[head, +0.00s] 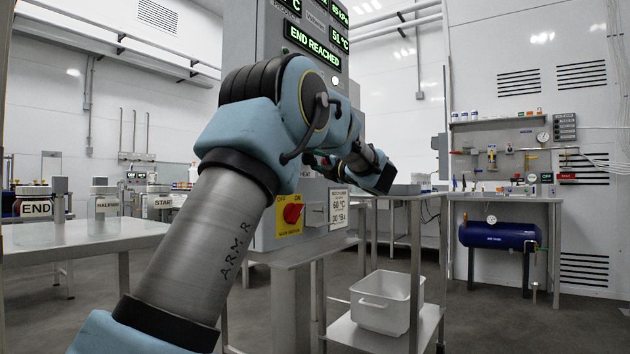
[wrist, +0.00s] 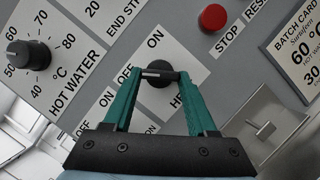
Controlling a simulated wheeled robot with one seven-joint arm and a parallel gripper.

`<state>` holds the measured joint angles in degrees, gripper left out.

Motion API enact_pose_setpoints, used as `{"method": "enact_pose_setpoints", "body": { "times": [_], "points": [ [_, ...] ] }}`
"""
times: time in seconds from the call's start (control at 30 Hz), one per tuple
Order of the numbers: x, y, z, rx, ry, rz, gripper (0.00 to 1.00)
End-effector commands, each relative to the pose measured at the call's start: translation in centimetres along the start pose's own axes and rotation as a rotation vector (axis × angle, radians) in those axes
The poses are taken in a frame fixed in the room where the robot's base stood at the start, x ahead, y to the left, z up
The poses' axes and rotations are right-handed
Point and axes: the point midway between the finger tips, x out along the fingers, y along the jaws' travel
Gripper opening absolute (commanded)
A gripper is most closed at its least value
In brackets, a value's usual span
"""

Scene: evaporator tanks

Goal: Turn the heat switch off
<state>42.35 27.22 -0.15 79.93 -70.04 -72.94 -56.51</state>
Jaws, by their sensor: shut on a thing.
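The heat switch (wrist: 158,84) is a black knob with a bar handle on the grey control panel (wrist: 115,45). My gripper (wrist: 160,76) is shut on the bar in the wrist view, one teal fingertip at each end. The bar lies about level in that view. A pale mark on its left part points toward the OFF label (wrist: 125,75). The ON label (wrist: 155,38) is above the knob. The HEAT label is partly hidden by the right finger. In the head view my arm hides the switch and fingertips.
A red stop button (wrist: 212,17) is above right of the switch; a hot water dial (wrist: 28,55) is at left. In the head view, a red rotary switch (head: 292,214) sits on a yellow plate below my arm. The display (head: 313,47) reads END REACHED. A table (head: 85,236) with jars stands left.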

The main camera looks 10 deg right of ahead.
Motion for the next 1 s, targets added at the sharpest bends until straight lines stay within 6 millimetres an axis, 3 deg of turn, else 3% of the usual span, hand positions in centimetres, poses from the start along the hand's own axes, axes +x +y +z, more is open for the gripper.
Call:
{"method": "enact_pose_setpoints", "body": {
  "times": [0.03, 0.4, 0.93, 0.97, 1.0],
  "points": [
    [-0.19, -0.8, -0.46, -0.024, 0.001, 0.008, 0.02],
    [-0.1, -0.49, -0.12, -0.145, 0.001, 0.058, 0.02],
    [-0.04, -0.32, 0.03, -0.162, 0.0, 0.065, 0.02],
    [-0.04, -0.32, 0.03, -0.162, 0.0, 0.065, 0.61],
    [-0.04, -0.31, 0.03, -0.162, 0.0, 0.065, 0.65]
  ]
}}
